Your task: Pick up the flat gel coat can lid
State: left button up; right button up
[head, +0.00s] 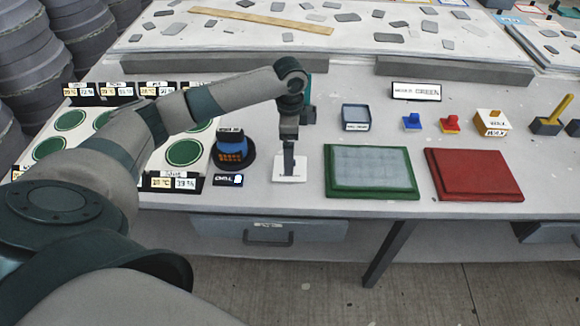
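My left arm reaches in from the left. Its gripper (289,166) points straight down at a small white square piece (301,179) lying flat on the table near the front edge. The fingers hide the middle of this square, and I cannot tell whether they touch it or are open. A dark blue and orange can-like object (231,150) stands to the left on a dark round base. No piece is clearly recognisable as the gel coat can lid; it may be hidden by the gripper. My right gripper is out of view.
A green-framed mould (371,189) and a red mould (474,174) lie right of the gripper. Green discs (184,153) on white boards and small label displays (168,182) stand left. A drawer (270,231) is below the table edge.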

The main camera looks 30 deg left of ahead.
pick_arm(q)
jog(key=shift+s+d+f+p, duration=0.1)
jog(key=shift+s+f+p, duration=0.05)
jog(key=shift+f+p, duration=0.25)
jog(key=f, duration=0.1)
jog(key=f+p, duration=0.1)
jog(key=f, duration=0.1)
jog(key=shift+s+d, duration=0.15)
jog(key=shift+s, duration=0.05)
jog(key=shift+f, duration=0.7)
jog(key=c, duration=1.1)
